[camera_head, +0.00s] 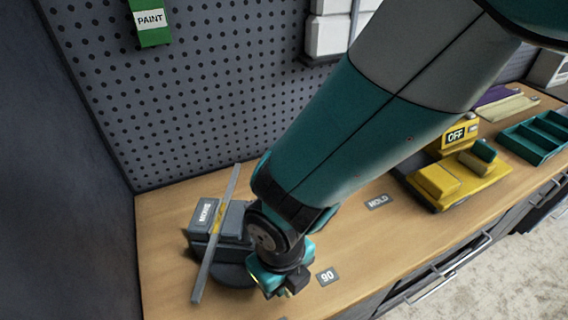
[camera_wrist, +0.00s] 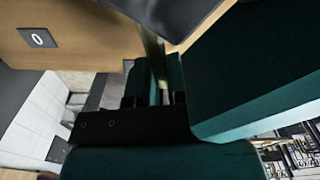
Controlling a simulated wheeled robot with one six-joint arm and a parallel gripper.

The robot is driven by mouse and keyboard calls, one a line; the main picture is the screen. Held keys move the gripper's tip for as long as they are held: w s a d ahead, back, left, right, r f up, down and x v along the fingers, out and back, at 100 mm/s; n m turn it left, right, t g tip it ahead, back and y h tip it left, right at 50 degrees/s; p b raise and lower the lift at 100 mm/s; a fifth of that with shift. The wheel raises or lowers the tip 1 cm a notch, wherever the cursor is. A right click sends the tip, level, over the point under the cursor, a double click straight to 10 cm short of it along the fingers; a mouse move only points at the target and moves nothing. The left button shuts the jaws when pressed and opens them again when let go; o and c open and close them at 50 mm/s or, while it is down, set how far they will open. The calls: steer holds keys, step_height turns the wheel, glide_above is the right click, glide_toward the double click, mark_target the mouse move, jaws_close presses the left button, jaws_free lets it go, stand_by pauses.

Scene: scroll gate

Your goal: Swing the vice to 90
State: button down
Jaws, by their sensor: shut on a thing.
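The grey vice (camera_head: 203,246) stands on the wooden bench at the lower left in the head view, with a label on its top and a long flat grey bar (camera_head: 212,240) lying across it. Its round dark base (camera_head: 234,275) shows below. A dark plate marked 90 (camera_head: 327,276) lies on the bench to the right of my gripper (camera_head: 275,284). In the wrist view, my gripper (camera_wrist: 158,98) is shut on a thin metal bar (camera_wrist: 154,48) that reaches from the dark grey body above, seemingly the vice's handle. My wrist hides this contact in the head view.
A MOLD plate (camera_head: 377,202) lies farther right. Beyond it stand a yellow machine marked OFF (camera_head: 470,180) and a green tray (camera_head: 535,140). A pegboard (camera_head: 200,90) rises behind, with a dark side wall at left. A plate showing 0 (camera_wrist: 38,38) is in the wrist view.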

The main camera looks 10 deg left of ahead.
stand_by(0.4)
steer(key=c, duration=1.1)
jaws_free()
step_height(320, 180, up, 18)
steer(key=shift+f+b, duration=0.25)
steer(key=shift+b, duration=0.5)
